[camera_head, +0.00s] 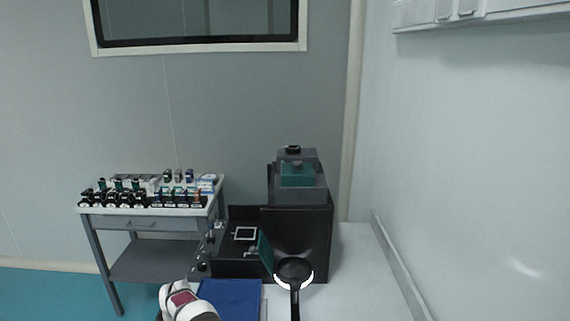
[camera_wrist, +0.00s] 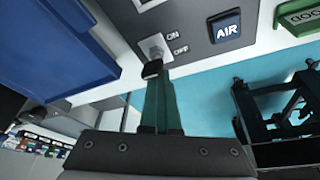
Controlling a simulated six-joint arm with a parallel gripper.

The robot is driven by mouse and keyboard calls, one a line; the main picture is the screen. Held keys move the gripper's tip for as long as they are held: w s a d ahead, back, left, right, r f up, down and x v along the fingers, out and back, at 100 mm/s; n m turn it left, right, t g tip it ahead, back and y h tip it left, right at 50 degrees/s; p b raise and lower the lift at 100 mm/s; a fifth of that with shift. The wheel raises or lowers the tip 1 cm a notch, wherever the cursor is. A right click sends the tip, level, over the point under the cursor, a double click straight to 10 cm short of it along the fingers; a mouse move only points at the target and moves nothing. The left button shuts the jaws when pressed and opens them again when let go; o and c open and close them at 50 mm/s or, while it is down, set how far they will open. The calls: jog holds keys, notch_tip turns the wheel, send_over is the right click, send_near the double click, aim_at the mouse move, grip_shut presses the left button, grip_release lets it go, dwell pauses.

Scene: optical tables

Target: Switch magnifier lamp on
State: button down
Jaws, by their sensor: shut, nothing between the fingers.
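The magnifier lamp (camera_head: 294,272) shows in the head view as a black round head on a dark arm, in front of the black machine. A white arc runs along its lower rim; I cannot tell whether it is lit. In the wrist view a toggle switch (camera_wrist: 154,47) sits on a grey panel beside the printed words ON and OFF. My gripper (camera_wrist: 153,76) is shut and empty, with its fingertips at the switch, beside a small black tip. I cannot tell whether they touch. The fingers are hidden in the head view.
A blue tray (camera_wrist: 45,45) lies left of the switch and also shows in the head view (camera_head: 231,300). An AIR button (camera_wrist: 226,26) is right of the switch. The black machine (camera_head: 300,235) and a side table with small parts (camera_head: 150,212) stand behind.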

jog(key=shift+d+f, duration=0.1)
jog(key=shift+f, duration=0.1)
notch_tip(320, 180, up, 7)
jog(key=a, duration=0.1)
jog(key=shift+a+r, duration=0.15)
jog(key=shift+a, duration=0.1)
jog(key=s+d+r+m+h, duration=0.1)
jog(key=s+d+r+m, duration=0.3)
jog(key=d+r, duration=0.5)
jog(key=s+d+r+m, duration=0.4)
jog(key=d, duration=0.8)
jog(key=s+d+m+g, duration=0.1)
jog(key=s+d+m, duration=0.3)
jog(key=s, duration=0.9)
jog(key=s+d+f+m+g, duration=0.1)
jog(key=s+d+m, duration=0.4)
jog(key=s+d, duration=0.5)
jog(key=s, duration=0.3)
jog(key=shift+s+d+f+m+h, duration=0.15)
jog(key=shift+s+d+m+h, duration=0.05)
jog(key=shift+s+m+h, duration=0.1)
